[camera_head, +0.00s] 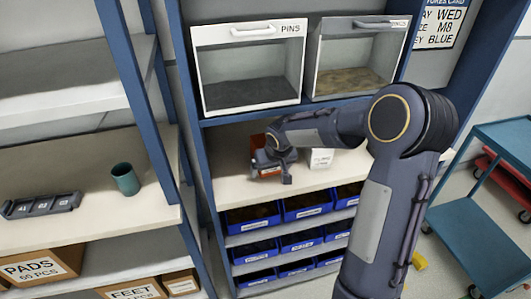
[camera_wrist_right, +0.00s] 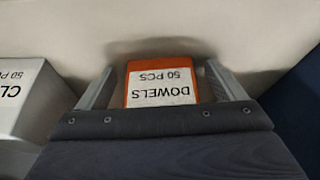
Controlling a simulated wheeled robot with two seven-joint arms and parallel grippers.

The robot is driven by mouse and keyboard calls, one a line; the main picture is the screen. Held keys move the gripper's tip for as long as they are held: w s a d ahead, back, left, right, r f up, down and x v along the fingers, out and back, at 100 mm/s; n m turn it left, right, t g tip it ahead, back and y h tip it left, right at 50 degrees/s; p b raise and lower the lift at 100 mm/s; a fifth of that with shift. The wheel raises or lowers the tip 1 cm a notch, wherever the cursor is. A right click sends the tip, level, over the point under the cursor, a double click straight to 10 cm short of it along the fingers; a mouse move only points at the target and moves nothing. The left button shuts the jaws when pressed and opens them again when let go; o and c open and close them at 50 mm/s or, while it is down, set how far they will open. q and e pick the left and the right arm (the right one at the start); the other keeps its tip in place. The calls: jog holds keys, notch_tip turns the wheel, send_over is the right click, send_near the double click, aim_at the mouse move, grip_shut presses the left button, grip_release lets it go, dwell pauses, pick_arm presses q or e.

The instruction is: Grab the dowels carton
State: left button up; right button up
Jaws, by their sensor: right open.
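The dowels carton (camera_wrist_right: 162,72) is a small orange box with a white label reading DOWELS 50 PCS, upside down in the right wrist view. It stands on the shelf board, between the two fingers of my right gripper (camera_wrist_right: 158,85). The fingers are open, with a small gap on each side of the carton. In the head view my right gripper (camera_head: 272,173) is at the shelf under the bins, and it mostly hides the orange carton (camera_head: 285,156). My left gripper is not in view.
A white carton (camera_wrist_right: 22,95) with a partly visible label stands left of the gripper in the wrist view; it is right of the gripper in the head view (camera_head: 320,158). Blue bins (camera_head: 252,216) fill the shelves below. A blue upright (camera_head: 196,150) stands to the left.

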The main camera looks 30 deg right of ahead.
jog(key=c, duration=1.1)
jog(key=shift+c, duration=0.3)
jog(key=shift+r, duration=0.15)
